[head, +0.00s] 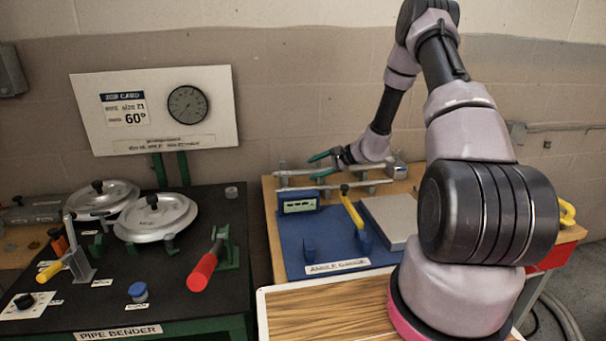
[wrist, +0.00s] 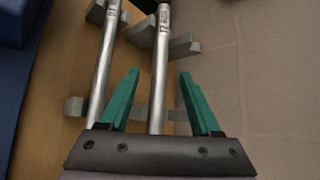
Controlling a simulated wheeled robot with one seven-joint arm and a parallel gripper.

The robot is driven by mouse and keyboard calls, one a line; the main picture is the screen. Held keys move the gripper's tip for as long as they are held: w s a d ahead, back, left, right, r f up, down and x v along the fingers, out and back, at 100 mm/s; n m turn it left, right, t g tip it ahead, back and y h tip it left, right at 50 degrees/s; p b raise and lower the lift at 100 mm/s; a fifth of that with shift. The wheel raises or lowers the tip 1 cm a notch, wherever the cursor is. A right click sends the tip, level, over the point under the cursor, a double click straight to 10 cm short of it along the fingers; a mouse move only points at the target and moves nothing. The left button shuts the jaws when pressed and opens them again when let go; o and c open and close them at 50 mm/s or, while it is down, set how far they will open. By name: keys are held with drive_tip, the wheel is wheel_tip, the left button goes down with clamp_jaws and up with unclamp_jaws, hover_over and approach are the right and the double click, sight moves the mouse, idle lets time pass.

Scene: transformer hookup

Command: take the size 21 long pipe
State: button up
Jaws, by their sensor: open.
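Two grey metal pipes lie side by side on brackets at the back of the wooden bench. In the wrist view the right pipe (wrist: 160,65) runs between the green fingers of my open gripper (wrist: 158,74), with a gap on either side. The left pipe (wrist: 103,65) lies outside the left finger. Both pipes carry small printed labels near the top, too small to read surely. In the head view my gripper (head: 322,164) is over the pipe rack, beside the back pipe (head: 295,173); the front pipe (head: 360,184) lies nearer.
A job card board (head: 155,108) reads size 21 and 60°. The pipe bender table (head: 90,310) stands left. On the bench are a blue mat (head: 335,252), a yellow-handled tool (head: 352,210) and a grey plate (head: 392,220). Grey brackets (wrist: 185,47) flank the pipes.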

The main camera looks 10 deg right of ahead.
sight(305, 171)
drive_tip(key=x, duration=0.3)
drive_tip(key=shift+w+a+f, duration=0.2)
drive_tip(key=shift+a, duration=0.05)
clamp_jaws()
drive_tip(key=shift+r, duration=0.15)
